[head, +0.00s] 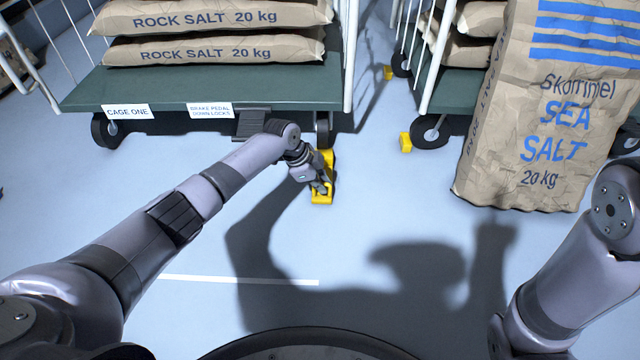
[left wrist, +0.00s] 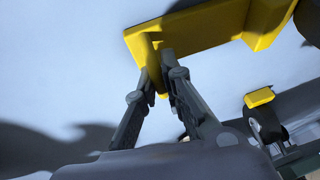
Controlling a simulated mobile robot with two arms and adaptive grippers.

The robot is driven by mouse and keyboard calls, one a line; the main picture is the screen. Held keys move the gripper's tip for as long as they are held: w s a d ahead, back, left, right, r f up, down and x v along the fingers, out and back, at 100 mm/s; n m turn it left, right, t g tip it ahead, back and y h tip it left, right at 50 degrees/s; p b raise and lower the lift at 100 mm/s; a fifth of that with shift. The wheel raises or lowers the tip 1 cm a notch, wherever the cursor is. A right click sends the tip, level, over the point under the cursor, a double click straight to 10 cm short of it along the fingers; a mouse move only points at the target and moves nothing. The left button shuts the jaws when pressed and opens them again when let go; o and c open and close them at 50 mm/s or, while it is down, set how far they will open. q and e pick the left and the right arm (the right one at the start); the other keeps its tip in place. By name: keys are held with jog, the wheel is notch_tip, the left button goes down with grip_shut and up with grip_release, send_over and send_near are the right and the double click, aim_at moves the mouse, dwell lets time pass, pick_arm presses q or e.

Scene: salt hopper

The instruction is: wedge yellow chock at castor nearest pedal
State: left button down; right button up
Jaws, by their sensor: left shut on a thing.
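The yellow chock (head: 322,197) lies on the blue floor in front of the cage marked CAGE ONE. My left gripper (head: 321,187) is shut on its near end; the left wrist view shows the fingers (left wrist: 163,72) closed on an upright part of the chock (left wrist: 200,28). The chock's far end points at the castor (head: 324,128) just right of the dark brake pedal (head: 252,123). That castor is partly hidden, and I cannot tell whether the chock touches it. My right gripper is out of view.
Cage one's green deck (head: 160,88) carries rock salt sacks (head: 215,48). A second cage at right has a castor (head: 429,129) with another yellow block (head: 405,142) beside it. A tall sea salt sack (head: 540,110) stands at right. The near floor is clear, with a white line (head: 240,280).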

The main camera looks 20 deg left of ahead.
pick_arm(q)
jog(key=shift+w+a+r, duration=0.15)
jog(key=shift+w+a, duration=0.15)
jog(key=shift+w, duration=0.05)
jog(key=c, duration=2.1)
grip_release()
jog(key=o, duration=0.4)
jog(key=shift+d+f, duration=0.1)
jog(key=shift+f, duration=0.1)
jog(key=shift+o, duration=0.3)
jog(key=shift+s, duration=0.1)
